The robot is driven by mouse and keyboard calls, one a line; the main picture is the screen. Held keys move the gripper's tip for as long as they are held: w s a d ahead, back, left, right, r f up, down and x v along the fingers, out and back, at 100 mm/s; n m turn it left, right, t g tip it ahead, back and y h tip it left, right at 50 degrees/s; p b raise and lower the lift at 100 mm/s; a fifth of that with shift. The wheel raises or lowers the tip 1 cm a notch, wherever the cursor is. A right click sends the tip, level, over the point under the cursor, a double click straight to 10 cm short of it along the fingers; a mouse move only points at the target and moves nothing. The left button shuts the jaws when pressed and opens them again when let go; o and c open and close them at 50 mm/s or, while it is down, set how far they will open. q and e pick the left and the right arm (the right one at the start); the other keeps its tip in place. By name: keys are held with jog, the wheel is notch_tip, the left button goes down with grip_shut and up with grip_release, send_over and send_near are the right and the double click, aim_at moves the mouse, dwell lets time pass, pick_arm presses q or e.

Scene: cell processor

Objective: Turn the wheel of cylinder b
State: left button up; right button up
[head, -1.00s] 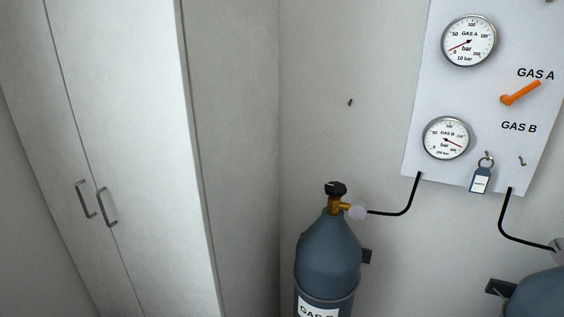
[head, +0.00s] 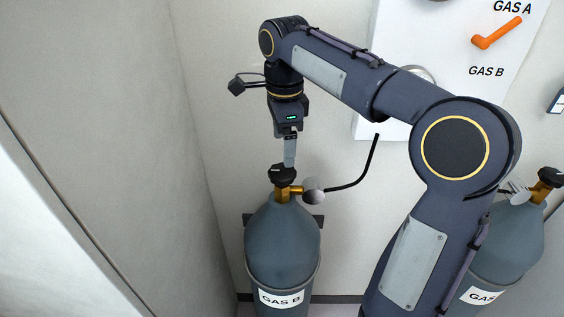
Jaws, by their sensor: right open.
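Cylinder b (head: 282,245) is a blue-grey gas bottle labelled GAS B, upright against the wall. Its black wheel (head: 282,175) sits on top of a brass valve (head: 284,191). My right gripper (head: 289,163) points down from above, its finger tips at or just above the wheel. The gripper is open. From this angle the fingers overlap each other, and I cannot tell whether they touch the wheel or straddle it. My left gripper is not in view.
A round grey fitting (head: 314,190) and a black hose (head: 358,175) lead from the valve to the gauge panel (head: 387,60), partly hidden by my right arm. A second cylinder (head: 507,243) stands at right. A pale cabinet is at left.

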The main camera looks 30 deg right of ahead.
aim_at(283, 170)
jog(key=shift+w+f, duration=0.2)
jog(key=shift+w, duration=0.1)
notch_tip(283, 170, down, 7)
jog(key=shift+s+f, duration=0.1)
jog(key=shift+f, duration=0.05)
jog(key=shift+d, duration=0.1)
jog(key=c, duration=1)
